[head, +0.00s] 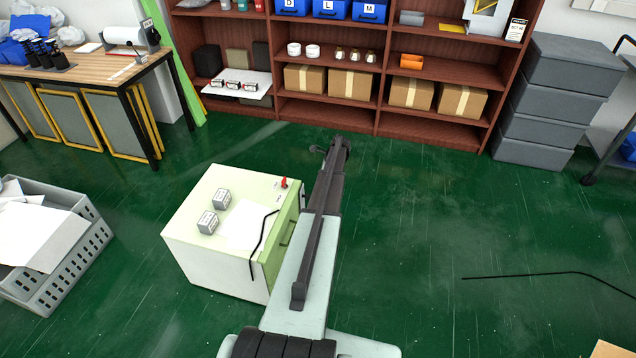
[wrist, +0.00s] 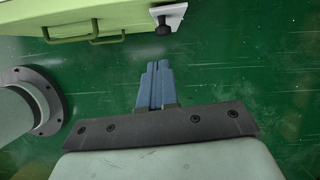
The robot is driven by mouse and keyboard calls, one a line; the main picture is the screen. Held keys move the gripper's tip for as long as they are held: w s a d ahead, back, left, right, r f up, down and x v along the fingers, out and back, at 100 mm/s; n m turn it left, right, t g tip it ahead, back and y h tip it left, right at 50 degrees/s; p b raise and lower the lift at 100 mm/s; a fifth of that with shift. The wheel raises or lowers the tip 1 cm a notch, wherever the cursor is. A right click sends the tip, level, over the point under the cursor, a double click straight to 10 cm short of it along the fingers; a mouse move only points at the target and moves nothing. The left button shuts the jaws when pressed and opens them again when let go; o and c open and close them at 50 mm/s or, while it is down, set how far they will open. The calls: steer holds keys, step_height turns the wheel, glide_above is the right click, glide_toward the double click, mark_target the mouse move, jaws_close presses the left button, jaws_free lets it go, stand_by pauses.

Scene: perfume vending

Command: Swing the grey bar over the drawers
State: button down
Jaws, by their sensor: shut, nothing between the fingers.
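The drawer cabinet (head: 200,262) stands on the floor with a pale green top and white side. Its green drawer front (head: 284,240) faces right, partly hidden by my arm. In the wrist view the green front (wrist: 60,28) crosses the upper left, with a drawer handle (wrist: 105,38). A pale grey flat piece with a black knob (wrist: 163,27) juts out beside it; it may be the end of the grey bar, the rest being out of view. My gripper (wrist: 157,70) is shut and empty, its fingertips below and apart from the knob.
Two small grey boxes (head: 207,222), a white sheet, a black cord and a red knob (head: 284,182) are on the cabinet. A grey crate (head: 85,245) stands left. Shelves (head: 435,128) and stacked grey bins (head: 545,105) line the back.

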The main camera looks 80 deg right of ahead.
steer(key=s+a+f+m, duration=0.2)
steer(key=s+f, duration=0.8)
steer(key=s, duration=0.1)
step_height(320, 180, down, 15)
steer(key=s+a+m+t+y, duration=0.1)
steer(key=s+a+m+t, duration=0.15)
steer(key=t, duration=0.25)
steer(key=w+d+r+n+t, duration=0.4)
steer(key=w+r+t, duration=0.25)
steer(key=t, duration=0.25)
steer(key=w+a, duration=0.1)
steer(key=w, duration=1.2)
steer(key=shift+r, duration=0.1)
